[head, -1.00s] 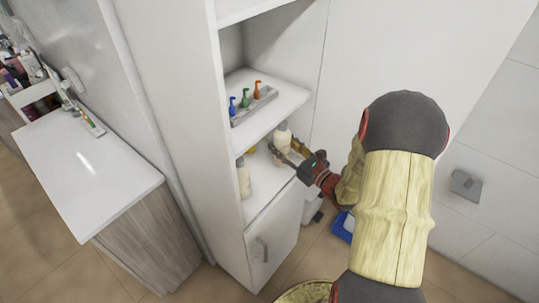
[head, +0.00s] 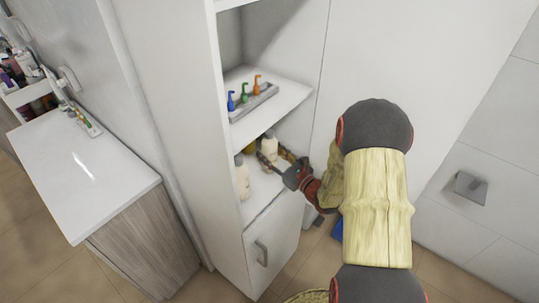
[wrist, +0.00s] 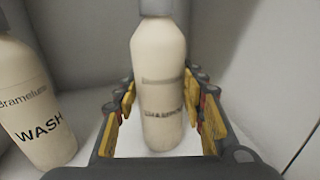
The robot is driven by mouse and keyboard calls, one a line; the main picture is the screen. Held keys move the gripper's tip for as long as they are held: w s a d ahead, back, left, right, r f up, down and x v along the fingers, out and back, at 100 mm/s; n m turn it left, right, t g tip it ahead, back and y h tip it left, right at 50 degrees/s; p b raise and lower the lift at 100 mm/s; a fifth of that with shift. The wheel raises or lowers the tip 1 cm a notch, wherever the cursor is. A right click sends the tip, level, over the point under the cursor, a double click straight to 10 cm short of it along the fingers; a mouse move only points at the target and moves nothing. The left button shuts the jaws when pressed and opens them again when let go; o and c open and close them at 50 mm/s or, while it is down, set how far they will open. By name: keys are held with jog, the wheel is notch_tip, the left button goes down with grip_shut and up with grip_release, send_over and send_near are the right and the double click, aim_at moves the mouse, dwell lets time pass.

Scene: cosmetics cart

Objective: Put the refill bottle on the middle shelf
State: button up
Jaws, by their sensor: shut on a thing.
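A cream bottle with a grey cap (wrist: 158,92) stands between my fingers in the wrist view; its blurred label looks like SHAMPOO. In the head view this bottle (head: 269,146) is upright in the compartment below the shelf with the tray. My gripper (wrist: 161,108) is shut on its body from both sides. My gripper also shows in the head view (head: 277,160), reaching in from the right. A second cream bottle (wrist: 32,105), marked WASH, stands to the left, apart from my fingers. The shelf above (head: 292,92) carries a tray of pumps.
The grey tray (head: 262,101) holds blue, green and orange pump tops. A yellow-brown item (head: 250,148) is partly hidden behind the bottles. The white cabinet's side walls bound the compartment closely. A closed door (head: 272,245) is below. A white-topped counter (head: 85,165) stands left.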

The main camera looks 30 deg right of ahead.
jog(key=shift+r, duration=0.1)
jog(key=o, duration=1.4)
jog(key=shift+f, duration=0.2)
jog(key=shift+r, duration=0.25)
jog(key=s, duration=0.4)
jog(key=s+d+p, duration=0.1)
jog(key=s, duration=0.3)
jog(key=s+p, duration=0.1)
jog(key=s, duration=0.3)
jog(key=shift+d, duration=0.4)
